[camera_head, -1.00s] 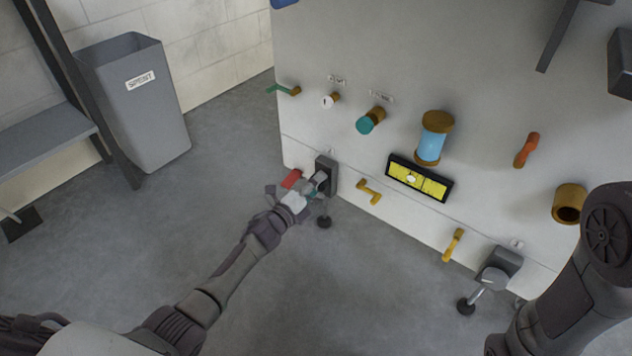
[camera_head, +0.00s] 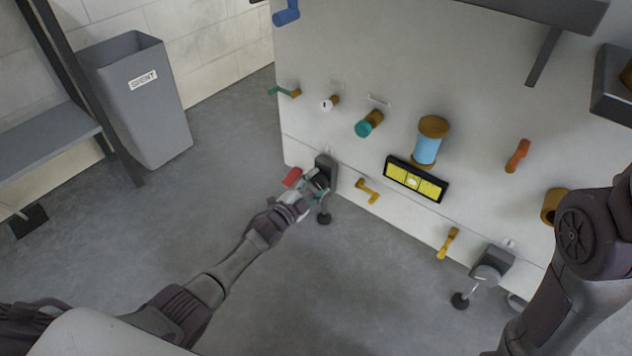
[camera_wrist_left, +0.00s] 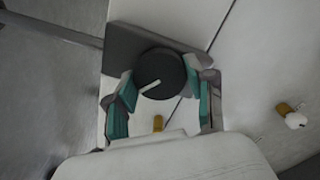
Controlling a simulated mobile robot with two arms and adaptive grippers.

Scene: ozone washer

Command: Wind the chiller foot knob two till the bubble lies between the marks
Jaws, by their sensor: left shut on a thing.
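My left gripper (camera_head: 318,184) is at the left foot of the pale chiller cabinet (camera_head: 330,60). In the left wrist view, its teal-padded fingers (camera_wrist_left: 160,92) are shut on a dark round foot knob (camera_wrist_left: 160,75) with a white pointer line. The knob sits at a grey foot block (camera_head: 326,165) above a black foot pad (camera_head: 324,218). A yellow level (camera_head: 415,178) in a black frame is on the panel. Its pale bubble (camera_head: 412,180) appears near the middle; its exact place between the marks is too small to tell. My right gripper is out of view.
A second foot block (camera_head: 496,260) with a grey knob stands at lower right. Yellow handles (camera_head: 367,191), a teal knob (camera_head: 368,124), a blue cylinder (camera_head: 426,148) and an orange handle (camera_head: 517,156) stick out of the panel. A grey bin (camera_head: 145,105) stands left. The floor between is clear.

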